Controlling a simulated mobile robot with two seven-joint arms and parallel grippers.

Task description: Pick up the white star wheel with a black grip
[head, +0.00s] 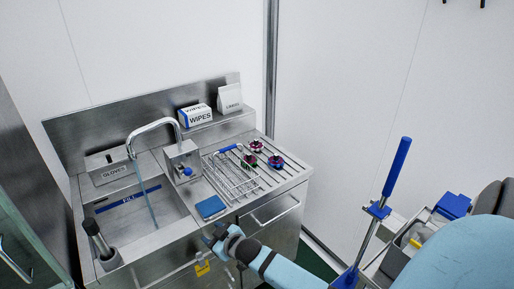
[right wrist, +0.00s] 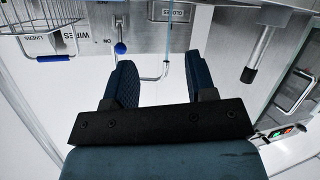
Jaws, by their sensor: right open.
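Three small star wheels lie on the ribbed drainboard at the right of the sink. The back wheel (head: 255,145) looks dark with red and pale parts. The front-left wheel (head: 249,161) shows dark, red and green. The right wheel (head: 276,162) looks purple-red with a blue-black top. They are too small to tell which is white with a black grip. My right gripper (head: 211,240) is in front of the counter's front edge, well short of the wheels. Its two fingers are apart and empty in the right wrist view (right wrist: 157,75). My left gripper is not in view.
A wire rack (head: 232,178) stands left of the wheels, with a blue pad (head: 210,207) in front. The sink (head: 145,212) has a running tap (head: 152,125). A wipes box (head: 197,116) is on the back shelf. A blue-handled lever (head: 397,168) stands at right.

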